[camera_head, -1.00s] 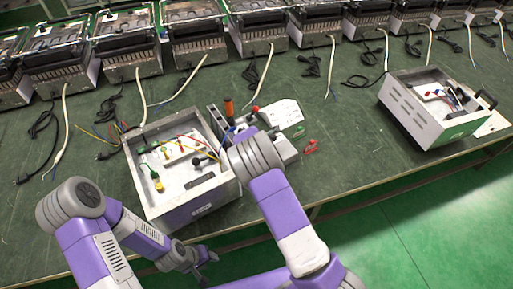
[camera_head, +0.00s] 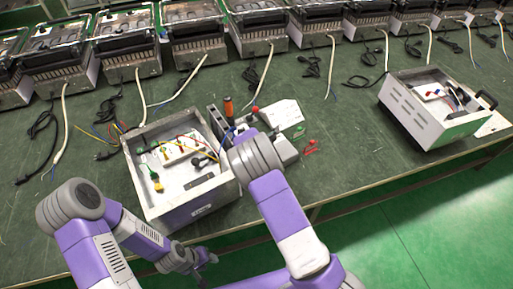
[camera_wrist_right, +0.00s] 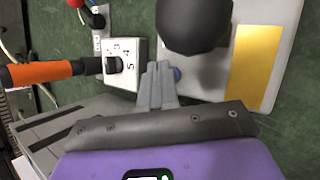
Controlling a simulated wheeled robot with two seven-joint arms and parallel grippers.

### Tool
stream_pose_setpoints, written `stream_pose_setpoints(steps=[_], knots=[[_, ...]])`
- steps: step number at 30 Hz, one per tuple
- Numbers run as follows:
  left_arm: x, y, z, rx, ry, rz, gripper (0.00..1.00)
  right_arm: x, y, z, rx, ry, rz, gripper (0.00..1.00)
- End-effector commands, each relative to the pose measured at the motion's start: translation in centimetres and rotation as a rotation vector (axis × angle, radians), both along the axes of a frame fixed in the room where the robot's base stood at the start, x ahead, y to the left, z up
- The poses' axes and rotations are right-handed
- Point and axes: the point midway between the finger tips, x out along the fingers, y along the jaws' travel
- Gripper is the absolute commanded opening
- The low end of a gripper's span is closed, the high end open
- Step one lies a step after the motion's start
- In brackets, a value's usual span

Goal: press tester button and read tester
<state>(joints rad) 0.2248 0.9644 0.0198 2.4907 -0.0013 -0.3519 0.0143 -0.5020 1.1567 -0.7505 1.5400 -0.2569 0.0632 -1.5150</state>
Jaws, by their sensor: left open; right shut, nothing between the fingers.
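An open-topped white box (camera_head: 166,205) with coloured wires and plugs stands on the bench. To its right is a low grey device (camera_head: 288,152), partly hidden by my right arm. In the right wrist view my right gripper (camera_wrist_right: 158,68) is shut and empty. Its tips are right beside a small blue button (camera_wrist_right: 178,75) on a pale surface; I cannot tell if they touch. A white dial block (camera_wrist_right: 124,63) with numbers is just left of the tips. My left gripper (camera_head: 207,262) is open and empty, low in front of the bench edge. No display reading is legible.
An orange handle (camera_head: 228,107) stands by the device; a dark round knob (camera_wrist_right: 193,25) is above the right gripper's tips. A yellow label (camera_wrist_right: 243,67) is to the right. Another open box (camera_head: 425,125) stands at right, and several heaters line the back.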

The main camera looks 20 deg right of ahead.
Motion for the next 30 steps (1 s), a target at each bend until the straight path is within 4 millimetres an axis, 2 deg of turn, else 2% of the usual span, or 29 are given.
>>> stream_pose_setpoints(steps=[14,25,30], knots=[[0.0,0.0,-0.2,0.000,0.000,0.000,0.43,0.0,0.0,-0.3,0.001,0.001,0.000,0.00],[0.0,0.0,1.0,0.000,0.000,0.000,0.43,0.0,0.0,1.4,0.000,0.001,0.000,0.00],[0.0,0.0,1.0,0.000,0.000,0.000,0.43,0.0,0.0,1.5,0.000,0.001,0.000,0.00]])
